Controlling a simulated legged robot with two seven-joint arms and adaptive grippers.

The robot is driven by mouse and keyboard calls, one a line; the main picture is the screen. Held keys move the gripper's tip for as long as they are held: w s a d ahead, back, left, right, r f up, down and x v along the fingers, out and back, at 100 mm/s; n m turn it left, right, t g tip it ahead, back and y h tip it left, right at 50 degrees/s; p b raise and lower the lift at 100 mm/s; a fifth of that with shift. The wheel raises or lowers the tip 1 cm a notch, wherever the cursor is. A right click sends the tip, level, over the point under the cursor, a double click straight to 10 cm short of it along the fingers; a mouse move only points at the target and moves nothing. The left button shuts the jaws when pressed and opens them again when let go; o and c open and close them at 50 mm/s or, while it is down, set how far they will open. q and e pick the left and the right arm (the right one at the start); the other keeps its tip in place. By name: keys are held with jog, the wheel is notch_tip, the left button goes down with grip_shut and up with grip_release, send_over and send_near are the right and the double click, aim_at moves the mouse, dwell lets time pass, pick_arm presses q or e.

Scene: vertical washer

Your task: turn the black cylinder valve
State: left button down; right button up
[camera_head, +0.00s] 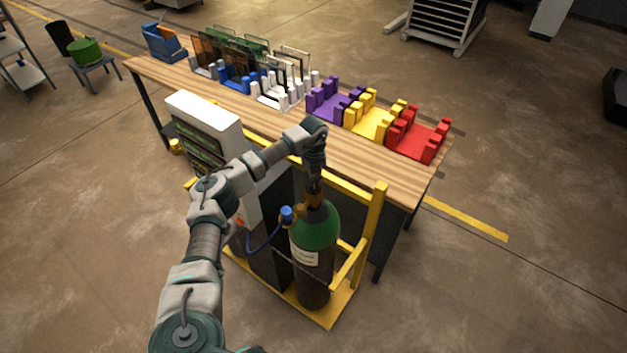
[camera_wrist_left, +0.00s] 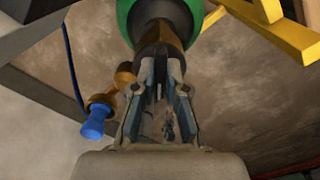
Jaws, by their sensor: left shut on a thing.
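The gas cylinder (camera_head: 314,262) stands upright in a yellow frame, with a green shoulder and a dark body with a white label. My left gripper (camera_head: 315,188) points down onto its top. In the left wrist view, the gripper's fingers (camera_wrist_left: 160,75) are shut on the dark valve at the top of the cylinder, whose green shoulder (camera_wrist_left: 126,18) shows behind. The fingers hide most of the valve, so its turn angle cannot be told. A brass side outlet with a blue knob (camera_head: 286,214) sits left of the valve; the knob also shows in the left wrist view (camera_wrist_left: 97,121). My right gripper is not in view.
The yellow frame (camera_head: 372,225) has posts and rails close around the cylinder. A white panel cabinet (camera_head: 205,125) stands left of it. A wooden table (camera_head: 355,153) behind carries purple, yellow and red racks (camera_head: 420,143). A blue hose (camera_head: 262,243) runs from the outlet.

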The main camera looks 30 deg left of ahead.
aim_at(313, 180)
pick_arm(q)
jog(key=shift+w+r, duration=0.2)
jog(key=shift+r, duration=0.05)
jog(key=c, duration=1.3)
grip_release()
jog(key=shift+c, duration=0.2)
jog(key=shift+o, duration=0.7)
jog(key=shift+a+f, duration=0.15)
jog(key=shift+f, duration=0.1)
notch_tip(313, 180, up, 12)
jog(key=shift+w+a+f, duration=0.1)
